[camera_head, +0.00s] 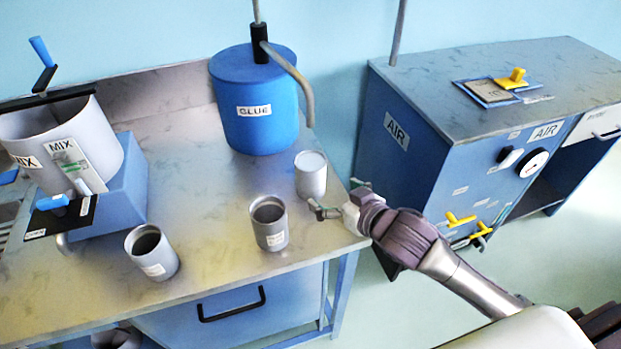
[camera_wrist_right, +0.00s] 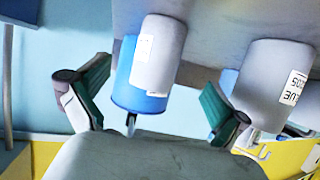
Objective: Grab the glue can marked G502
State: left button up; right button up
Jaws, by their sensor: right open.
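Three grey cans stand on the metal bench: a front-left one (camera_head: 151,253), a middle one (camera_head: 269,222) and a back-right one with a pale top (camera_head: 310,176). My right gripper (camera_head: 339,198) is open at the bench's right edge, its fingers pointing toward the back-right can. In the right wrist view, its open fingers (camera_wrist_right: 154,82) lie either side of a grey can (camera_wrist_right: 160,55), which appears still beyond the tips. Another can (camera_wrist_right: 268,85) at the right shows part of a GLUE label; its code is not clearly readable. I cannot confirm which can is G502. My left gripper is out of view.
A blue GLUE drum (camera_head: 255,105) with a pipe stands behind the cans. A mixer (camera_head: 65,140) with a blue base is at the left. A blue AIR cabinet (camera_head: 450,140) stands right, across a gap. Bare bench lies between the cans.

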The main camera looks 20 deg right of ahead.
aim_at(320, 172)
jog(key=x, duration=0.9)
jog(key=shift+w+a+f+p, duration=0.1)
jog(key=shift+w+f+p, duration=0.2)
jog(key=shift+p, duration=0.1)
jog(key=shift+s, duration=0.1)
jog(key=shift+r, duration=0.1)
jog(key=c, duration=1.7)
jog(key=shift+o, duration=0.2)
jog(key=shift+r, duration=0.15)
jog(key=shift+r, duration=1.75)
jog(key=shift+d+r, duration=0.2)
jog(key=s+d+r+b, duration=0.1)
jog(key=s+d+r, duration=0.5)
jog(key=d, duration=0.3)
jog(key=shift+s+r, duration=0.2)
jog(key=shift+r, duration=0.15)
